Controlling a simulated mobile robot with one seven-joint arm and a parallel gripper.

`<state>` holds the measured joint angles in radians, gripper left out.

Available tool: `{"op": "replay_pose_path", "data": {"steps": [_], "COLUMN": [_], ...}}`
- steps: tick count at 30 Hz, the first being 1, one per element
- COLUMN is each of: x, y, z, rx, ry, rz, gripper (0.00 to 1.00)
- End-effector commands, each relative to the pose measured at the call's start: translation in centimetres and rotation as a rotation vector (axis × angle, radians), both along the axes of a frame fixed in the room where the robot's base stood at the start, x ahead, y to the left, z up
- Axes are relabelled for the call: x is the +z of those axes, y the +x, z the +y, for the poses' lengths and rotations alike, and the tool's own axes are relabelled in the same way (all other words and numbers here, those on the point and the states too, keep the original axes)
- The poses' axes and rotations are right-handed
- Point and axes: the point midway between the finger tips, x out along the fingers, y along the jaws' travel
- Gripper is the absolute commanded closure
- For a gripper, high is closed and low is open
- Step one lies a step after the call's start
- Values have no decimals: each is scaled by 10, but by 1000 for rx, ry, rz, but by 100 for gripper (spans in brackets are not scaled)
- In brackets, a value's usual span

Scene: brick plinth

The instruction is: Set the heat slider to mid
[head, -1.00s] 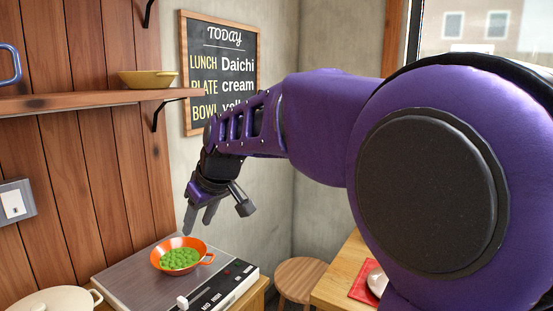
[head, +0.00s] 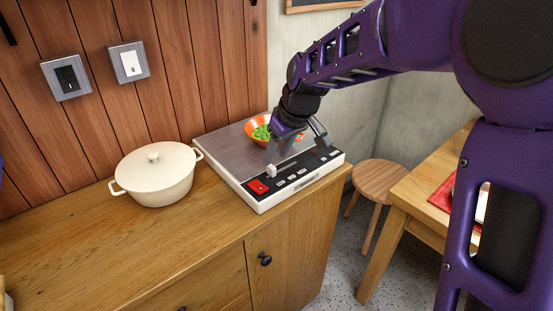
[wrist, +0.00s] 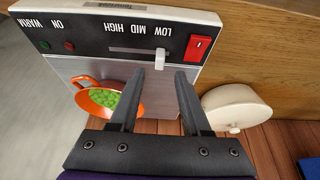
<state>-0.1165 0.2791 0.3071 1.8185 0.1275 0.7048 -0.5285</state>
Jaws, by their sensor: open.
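The hotplate (head: 225,160) is a flat box with a dark control strip. Its white heat slider knob (head: 271,171) also shows in the wrist view (wrist: 162,62), at the LOW end of the slot, beside the red switch (wrist: 198,48). MID and HIGH are printed farther along the slot. My gripper (head: 297,150) is open above the control strip. In the wrist view my gripper's two fingers (wrist: 160,76) are spread, and the knob appears between and just beyond their tips. I cannot tell whether a finger touches it.
An orange pan (head: 253,124) of green peas stands on the hotplate, close to my gripper. A cream lidded pot (head: 155,178) stands left of the hotplate on the wooden counter (head: 90,245). A round stool (head: 378,180) and a table (head: 415,190) are at right.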

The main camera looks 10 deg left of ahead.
Motion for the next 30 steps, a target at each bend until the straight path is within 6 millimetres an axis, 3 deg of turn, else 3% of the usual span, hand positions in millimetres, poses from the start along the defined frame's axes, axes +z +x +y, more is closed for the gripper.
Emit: {"op": "replay_pose_path", "data": {"steps": [3,7,20,27,30], "x": [-23,-36,-43,-43,-43], "y": [5,10,13,12,12], "z": [6,11,13,13,13], "rx": [1,0,-1,-1,-1], "ry": [-1,0,0,0,0], "rz": [3,1,-1,-1,-1], "gripper": [52,52,52,96,100]}}
